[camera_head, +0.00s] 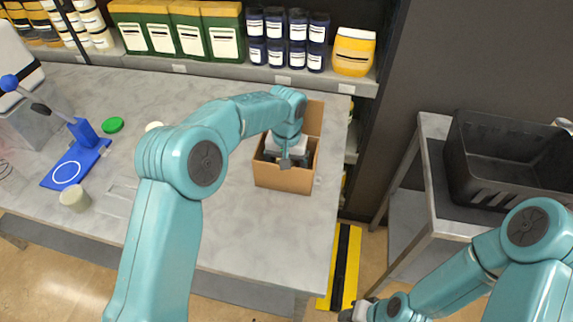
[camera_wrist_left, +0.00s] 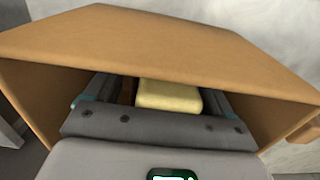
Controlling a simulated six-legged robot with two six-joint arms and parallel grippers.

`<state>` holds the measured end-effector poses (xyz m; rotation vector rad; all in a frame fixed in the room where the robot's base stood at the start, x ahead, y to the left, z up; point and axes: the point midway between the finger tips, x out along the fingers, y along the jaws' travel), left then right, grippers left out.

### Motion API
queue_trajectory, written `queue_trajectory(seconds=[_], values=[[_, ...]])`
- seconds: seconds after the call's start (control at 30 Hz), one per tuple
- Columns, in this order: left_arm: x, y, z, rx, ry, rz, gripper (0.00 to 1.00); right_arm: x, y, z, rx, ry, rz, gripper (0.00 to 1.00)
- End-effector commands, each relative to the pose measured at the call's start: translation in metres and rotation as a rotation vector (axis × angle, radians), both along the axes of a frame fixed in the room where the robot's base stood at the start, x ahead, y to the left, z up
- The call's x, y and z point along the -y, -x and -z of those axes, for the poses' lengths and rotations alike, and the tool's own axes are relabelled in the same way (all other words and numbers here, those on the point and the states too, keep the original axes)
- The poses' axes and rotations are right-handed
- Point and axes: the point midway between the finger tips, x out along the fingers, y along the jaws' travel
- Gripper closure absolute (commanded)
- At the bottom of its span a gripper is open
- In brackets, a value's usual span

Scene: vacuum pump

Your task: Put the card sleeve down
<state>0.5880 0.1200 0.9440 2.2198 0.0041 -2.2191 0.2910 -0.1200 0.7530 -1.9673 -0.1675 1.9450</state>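My left gripper (camera_wrist_left: 160,87) reaches down into an open cardboard box (camera_head: 284,180) on the bench. In the left wrist view its two fingers stand wide apart inside the box. A pale yellow block (camera_wrist_left: 168,96) shows between them, with a thin brown strip (camera_wrist_left: 128,90) on its left. I cannot tell whether either of these is the card sleeve. No contact between the fingers and the block shows, and the fingertips' far ends are partly hidden by the box wall. My right gripper (camera_head: 352,312) is at the bottom edge of the head view, small and cut off.
A blue press (camera_head: 78,150), a green lid (camera_head: 113,125) and a pale cup (camera_head: 75,198) are on the bench's left. Shelves with boxes and jars (camera_head: 297,40) stand behind. A black crate (camera_head: 480,165) sits on a side table. The bench is clear in front of the box.

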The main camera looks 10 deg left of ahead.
Motion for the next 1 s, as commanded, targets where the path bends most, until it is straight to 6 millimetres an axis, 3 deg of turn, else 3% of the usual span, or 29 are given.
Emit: queue_trajectory(seconds=[0.37,0.47,0.8,1.0], values=[[0.0,0.0,-0.007,0.001,0.0,0.0,0.15,0.0,0.0,-0.003,0.0,0.0,0.0,0.57],[0.0,-0.001,-0.022,0.005,0.0,0.0,0.15,0.0,0.0,0.0,0.0,0.0,0.0,0.57],[0.0,-0.001,-0.099,0.003,0.0,0.0,0.15,0.0,0.0,0.002,0.0,0.0,0.0,0.57],[0.0,0.0,-0.121,0.0,-0.001,0.001,0.15,0.0,0.0,0.0,0.0,0.0,0.0,0.57]])
